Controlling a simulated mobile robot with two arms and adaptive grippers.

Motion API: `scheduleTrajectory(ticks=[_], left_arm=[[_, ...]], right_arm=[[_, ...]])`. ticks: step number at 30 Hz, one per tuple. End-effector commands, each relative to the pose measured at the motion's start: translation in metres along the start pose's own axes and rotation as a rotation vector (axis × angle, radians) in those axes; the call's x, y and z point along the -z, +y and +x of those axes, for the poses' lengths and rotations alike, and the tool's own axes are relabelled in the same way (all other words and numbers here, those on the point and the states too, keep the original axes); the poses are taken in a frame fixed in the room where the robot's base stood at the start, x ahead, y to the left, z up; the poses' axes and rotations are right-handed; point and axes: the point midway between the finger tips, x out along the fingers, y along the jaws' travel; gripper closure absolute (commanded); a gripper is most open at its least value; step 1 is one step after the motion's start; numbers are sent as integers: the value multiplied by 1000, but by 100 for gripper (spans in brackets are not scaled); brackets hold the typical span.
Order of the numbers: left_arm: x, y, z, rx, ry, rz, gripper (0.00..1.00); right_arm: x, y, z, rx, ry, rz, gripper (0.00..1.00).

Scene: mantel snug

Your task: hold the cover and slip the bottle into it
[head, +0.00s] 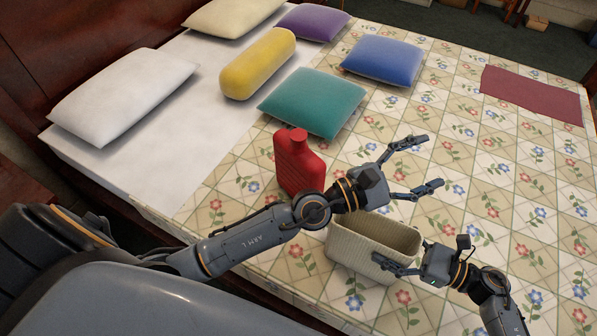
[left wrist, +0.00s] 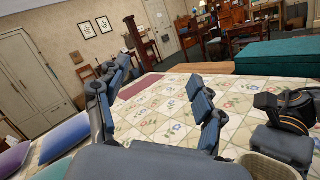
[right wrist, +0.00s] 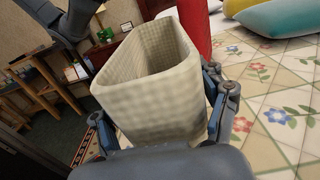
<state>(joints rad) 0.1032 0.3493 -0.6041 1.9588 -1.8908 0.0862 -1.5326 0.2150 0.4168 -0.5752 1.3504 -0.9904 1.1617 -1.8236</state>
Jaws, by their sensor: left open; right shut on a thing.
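The red bottle (head: 296,163) stands upright on the flowered bedspread, behind my left forearm, which hides part of its lower body; its edge also shows in the right wrist view (right wrist: 196,28). The cream knitted cover (head: 345,248) stands with its mouth open upward, in front of the bottle and to its right. My right gripper (head: 385,264) is shut on the cover's near right wall; the right wrist view shows the cover (right wrist: 150,95) between its fingers. My left gripper (head: 418,165) is open and empty, above the bed to the right of the bottle, pointing away from it.
Teal (head: 313,102), blue (head: 382,60), purple (head: 312,22) and white (head: 122,95) pillows and a yellow bolster (head: 258,63) lie toward the far and left parts of the bed. A maroon cloth (head: 531,94) lies at the far right. The bedspread's right middle is clear.

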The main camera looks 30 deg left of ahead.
Motion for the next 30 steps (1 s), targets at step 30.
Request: scheduleTrajectory(ticks=[30], left_arm=[[62, 167, -149, 1665, 487, 1078, 31]], right_arm=[[0, 0, 0, 0, 0, 0, 61]])
